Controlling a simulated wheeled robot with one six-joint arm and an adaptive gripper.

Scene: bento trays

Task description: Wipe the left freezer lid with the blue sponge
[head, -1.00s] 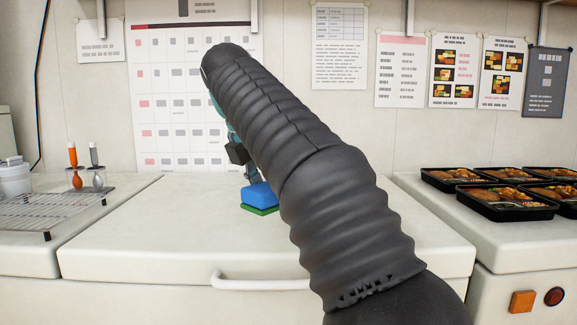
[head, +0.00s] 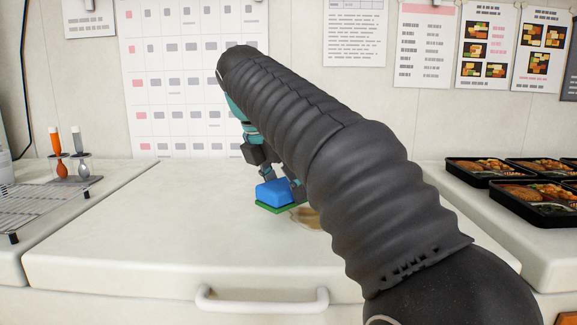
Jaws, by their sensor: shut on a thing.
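The blue sponge (head: 272,193), with a green underside, is at the surface of the white freezer lid (head: 130,235) in the middle of the view. My gripper (head: 282,184) is shut on the sponge from above, partly hidden behind my arm. A brownish stain (head: 306,218) shows on the lid just right of the sponge, partly covered by my arm. The sponge's green side looks close to or on the lid; exact contact is hard to tell.
A wire rack (head: 40,205) and a holder with an orange-handled and a grey-handled utensil (head: 68,160) stand on the left surface. Black bento trays (head: 535,203) with food stand on the right. A white handle (head: 262,300) is at the lid's front. The lid's left part is clear.

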